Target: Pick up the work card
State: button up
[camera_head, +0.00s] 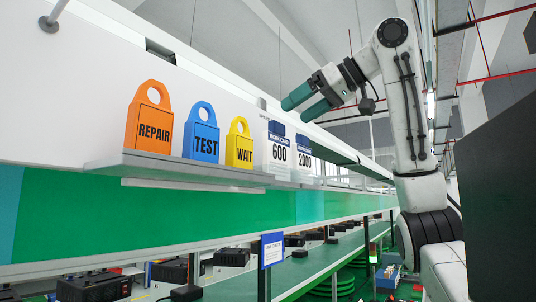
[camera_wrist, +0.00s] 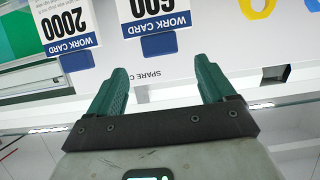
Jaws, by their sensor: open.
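My gripper (camera_head: 300,103), with green fingers, is open and empty, raised above the cards in the head view. In the wrist view its fingers (camera_wrist: 162,70) point toward the 600 card's blue tab, not touching it visibly.
Orange REPAIR (camera_head: 148,128), blue TEST (camera_head: 201,140) and yellow WAIT (camera_head: 239,150) tags stand left of the cards on the same shelf. A green bench (camera_head: 330,258) with several black devices lies below. A dark panel (camera_head: 498,190) fills the right side.

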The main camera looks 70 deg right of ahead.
aim_at(281, 124)
jog(key=shift+p+x, duration=1.45)
jog(key=shift+x, duration=3.3)
jog(key=shift+a+f, duration=0.1)
jog(key=shift+f, duration=0.05)
jog(key=shift+c, duration=0.3)
jog(key=shift+s, duration=0.1)
jog(key=c, duration=1.4)
